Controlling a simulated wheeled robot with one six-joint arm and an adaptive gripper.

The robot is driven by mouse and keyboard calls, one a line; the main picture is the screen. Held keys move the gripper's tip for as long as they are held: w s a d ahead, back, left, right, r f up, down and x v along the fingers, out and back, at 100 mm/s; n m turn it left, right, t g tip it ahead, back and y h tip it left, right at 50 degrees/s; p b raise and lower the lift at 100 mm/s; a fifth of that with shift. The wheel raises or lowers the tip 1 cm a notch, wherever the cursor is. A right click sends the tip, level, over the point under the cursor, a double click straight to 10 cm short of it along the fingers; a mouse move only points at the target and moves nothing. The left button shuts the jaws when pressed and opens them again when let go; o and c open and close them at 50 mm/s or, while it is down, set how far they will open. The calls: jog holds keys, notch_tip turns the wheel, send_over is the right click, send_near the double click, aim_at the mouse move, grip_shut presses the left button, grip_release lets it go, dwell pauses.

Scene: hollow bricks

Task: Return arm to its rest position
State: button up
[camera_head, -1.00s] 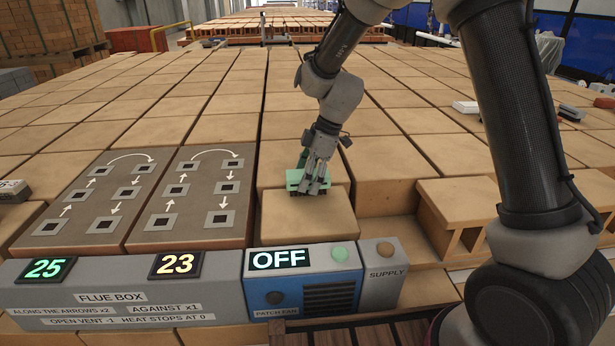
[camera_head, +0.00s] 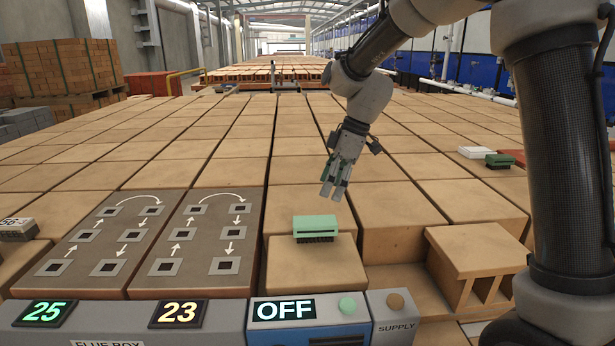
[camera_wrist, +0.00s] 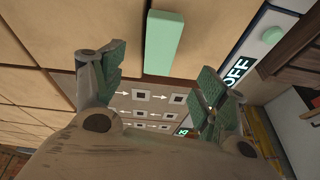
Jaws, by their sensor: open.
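My gripper (camera_head: 336,188) is open and empty, raised above the bricks in the head view. Its fingers with green pads also show in the wrist view (camera_wrist: 160,85), spread apart. Below and just left of it, a green block with a dark bristly underside (camera_head: 316,228) sits on the front brick (camera_head: 314,270). The green block also shows in the wrist view (camera_wrist: 163,43), beyond and between the fingertips, apart from them.
Two dark panels with arrows and square vents (camera_head: 105,240) lie to the left. In front is a grey console (camera_head: 120,318) showing 25, 23 and OFF. A hollow brick (camera_head: 475,258) stands at right. White and green blocks (camera_head: 498,160) lie farther back. Brick tops around are mostly clear.

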jog(key=s+d+r+m+t+h, duration=0.2)
jog(key=s+d+r+m, duration=0.2)
jog(key=s+d+m, duration=0.4)
jog(key=s+d+r+m+t+h, duration=0.2)
jog(key=s+d+m, duration=0.6)
jog(key=s+d, duration=0.9)
notch_tip(320, 180, up, 2)
jog(key=shift+s+d+r+t, duration=0.1)
jog(key=shift+s+d+t, duration=0.15)
jog(key=shift+s, duration=0.7)
jog(key=shift+c, duration=0.5)
